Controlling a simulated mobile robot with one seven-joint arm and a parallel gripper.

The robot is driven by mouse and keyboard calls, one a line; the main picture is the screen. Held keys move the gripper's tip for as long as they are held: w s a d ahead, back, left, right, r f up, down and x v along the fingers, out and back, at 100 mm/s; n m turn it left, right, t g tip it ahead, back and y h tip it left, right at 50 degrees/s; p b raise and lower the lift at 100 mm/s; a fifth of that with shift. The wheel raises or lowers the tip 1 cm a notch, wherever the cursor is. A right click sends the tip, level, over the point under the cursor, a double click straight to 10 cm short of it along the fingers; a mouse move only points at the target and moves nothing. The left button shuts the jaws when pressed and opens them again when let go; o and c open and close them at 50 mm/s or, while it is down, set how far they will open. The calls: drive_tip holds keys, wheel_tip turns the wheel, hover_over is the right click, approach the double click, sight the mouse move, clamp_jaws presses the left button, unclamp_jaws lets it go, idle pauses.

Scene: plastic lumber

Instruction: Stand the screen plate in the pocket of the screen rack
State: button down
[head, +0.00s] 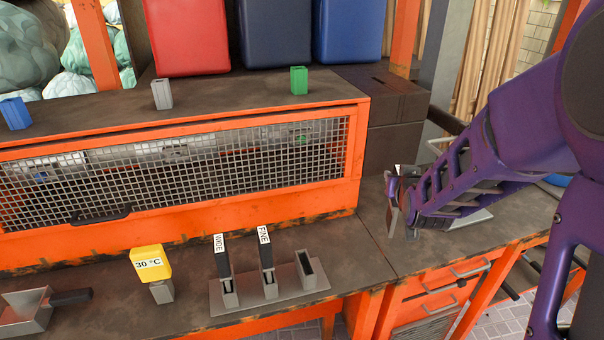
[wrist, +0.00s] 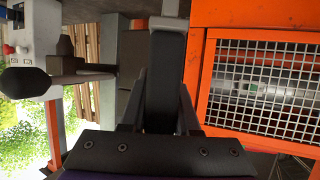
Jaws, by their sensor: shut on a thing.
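My gripper (head: 402,203) is at the right, above the right-hand bench, and is shut on the screen plate. In the wrist view the screen plate (wrist: 166,80) is a dark upright slab between the two fingers, with a pale end at the top. In the head view the plate is mostly hidden by the fingers. The grey screen rack (head: 287,284) stands on the front bench, left of and apart from my gripper. Its left two pockets hold dark plates labelled WIDE (head: 221,258) and FINE (head: 266,250). Its right pocket (head: 306,268) is empty.
An orange mesh-fronted cabinet (head: 190,165) stands behind the rack. A yellow 30 °C block (head: 151,264) and a grey scoop-like tray (head: 28,312) are left of the rack. Small blue, grey and green blocks sit on the cabinet. Bench right of the rack is clear.

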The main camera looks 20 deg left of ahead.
drive_tip(key=s+a+r+n+g+y, duration=0.1)
drive_tip(key=s+a+r+n+y, duration=0.1)
drive_tip(key=s+a, duration=0.3)
drive_tip(key=s+a+r+n+y, duration=0.2)
drive_tip(key=s+a, duration=0.3)
drive_tip(key=a, duration=0.9)
drive_tip(key=shift+s+r+g+y, duration=0.35)
drive_tip(key=shift+s+g+y, duration=0.05)
drive_tip(key=shift+s+f+b, duration=0.1)
drive_tip(key=shift+f+b, duration=0.1)
drive_tip(key=shift+b, duration=0.3)
wheel_tip(320, 180, down, 14)
drive_tip(key=b, duration=1)
drive_tip(key=shift+r, duration=0.2)
idle(0.4)
drive_tip(key=c, duration=0.6)
unclamp_jaws()
drive_tip(key=shift+o, duration=0.2)
drive_tip(key=shift+f, duration=0.1)
